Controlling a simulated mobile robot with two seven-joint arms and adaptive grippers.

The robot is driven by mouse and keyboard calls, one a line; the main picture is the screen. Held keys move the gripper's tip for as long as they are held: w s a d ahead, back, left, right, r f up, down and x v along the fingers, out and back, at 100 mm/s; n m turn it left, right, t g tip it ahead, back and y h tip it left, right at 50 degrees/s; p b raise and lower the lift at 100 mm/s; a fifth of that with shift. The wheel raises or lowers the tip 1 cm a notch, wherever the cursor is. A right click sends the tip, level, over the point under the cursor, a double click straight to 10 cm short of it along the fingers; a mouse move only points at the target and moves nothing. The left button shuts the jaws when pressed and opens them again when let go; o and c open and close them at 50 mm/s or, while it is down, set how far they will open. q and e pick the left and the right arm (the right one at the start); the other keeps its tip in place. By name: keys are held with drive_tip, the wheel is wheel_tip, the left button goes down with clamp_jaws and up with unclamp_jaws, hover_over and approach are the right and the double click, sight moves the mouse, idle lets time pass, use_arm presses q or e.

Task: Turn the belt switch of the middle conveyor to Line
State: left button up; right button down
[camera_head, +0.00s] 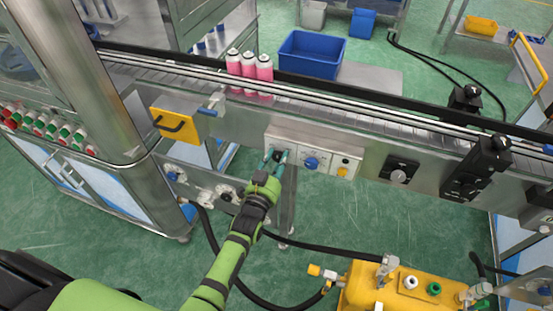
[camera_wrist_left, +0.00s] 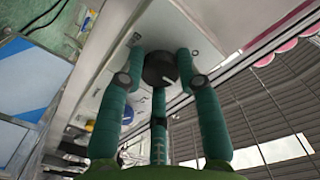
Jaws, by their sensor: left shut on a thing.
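The belt switch is a dark round knob (camera_wrist_left: 160,68) with a pale pointer mark, on a light panel (camera_head: 281,139) on the front of the conveyor (camera_head: 330,110). In the head view my left gripper (camera_head: 275,158) reaches up to this panel from below, and its green fingers surround the knob. In the left wrist view my left gripper (camera_wrist_left: 157,70) has its fingers closed around the knob's sides. The panel lettering is too small to read. My right gripper is not in view.
Beside the switch are a blue knob (camera_head: 311,163) and a yellow button (camera_head: 342,171). Several pink cans (camera_head: 248,68) stand on the belt. A yellow handled plate (camera_head: 174,125) is left. A yellow machine (camera_head: 395,290) with black hoses stands below right.

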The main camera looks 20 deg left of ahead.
use_arm(q)
drive_tip(key=shift+w+r+m, duration=0.15)
drive_tip(key=shift+r+m, duration=0.25)
drive_tip(key=o, duration=1.1)
drive_tip(key=shift+o, duration=0.2)
drive_tip(key=shift+f, duration=0.1)
drive_tip(key=shift+f, duration=0.1)
drive_tip(key=shift+s+f, duration=0.1)
drive_tip(key=shift+s, duration=0.35)
drive_tip(key=s, duration=1.1)
drive_tip(key=shift+a, duration=0.15)
